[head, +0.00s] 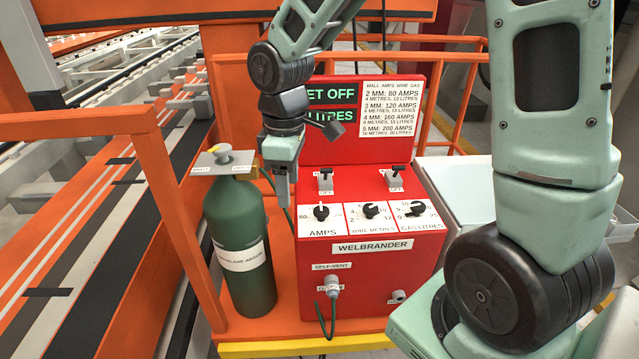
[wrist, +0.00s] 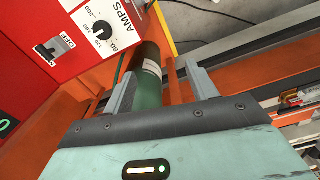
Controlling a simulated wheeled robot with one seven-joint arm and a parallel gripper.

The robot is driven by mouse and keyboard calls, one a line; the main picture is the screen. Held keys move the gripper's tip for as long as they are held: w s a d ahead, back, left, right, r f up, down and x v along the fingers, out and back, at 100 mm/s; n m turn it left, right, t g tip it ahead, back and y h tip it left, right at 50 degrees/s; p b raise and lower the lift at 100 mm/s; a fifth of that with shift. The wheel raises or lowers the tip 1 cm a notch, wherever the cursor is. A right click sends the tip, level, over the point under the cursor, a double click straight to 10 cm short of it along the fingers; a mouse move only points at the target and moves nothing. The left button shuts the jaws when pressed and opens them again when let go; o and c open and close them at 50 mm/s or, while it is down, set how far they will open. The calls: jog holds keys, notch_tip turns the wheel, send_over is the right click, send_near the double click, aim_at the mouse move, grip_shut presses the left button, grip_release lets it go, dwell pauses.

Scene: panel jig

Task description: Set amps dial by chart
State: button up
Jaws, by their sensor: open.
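The black amps dial (head: 321,212) is at the left of the three dials on the red welder (head: 372,275). It also shows in the wrist view (wrist: 103,29), with marks from 80 to 200; I cannot tell its exact setting. The chart (head: 390,108) lists 2 mm 80 amps, 3 mm 120, 4 mm 160 and 5 mm 200. The green-lettered display (head: 332,94) is partly hidden by my arm. My gripper (head: 283,203) is open and empty, apart from the amps dial and left of it. In the wrist view my gripper (wrist: 160,82) has its fingers spread.
Wire metres dial (head: 370,209) and gas litres dial (head: 416,209) sit right of the amps dial. Two switches (head: 325,180) (head: 395,178) stand above. A green gas cylinder (head: 240,245) stands at the left on the orange platform. Orange rails (head: 150,190) flank it.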

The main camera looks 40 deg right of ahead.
notch_tip(320, 180, up, 3)
jog(key=p, duration=0.3)
send_over(321, 210)
notch_tip(321, 210, down, 18)
jog(key=shift+r+p, duration=0.2)
jog(key=shift+p, duration=0.55)
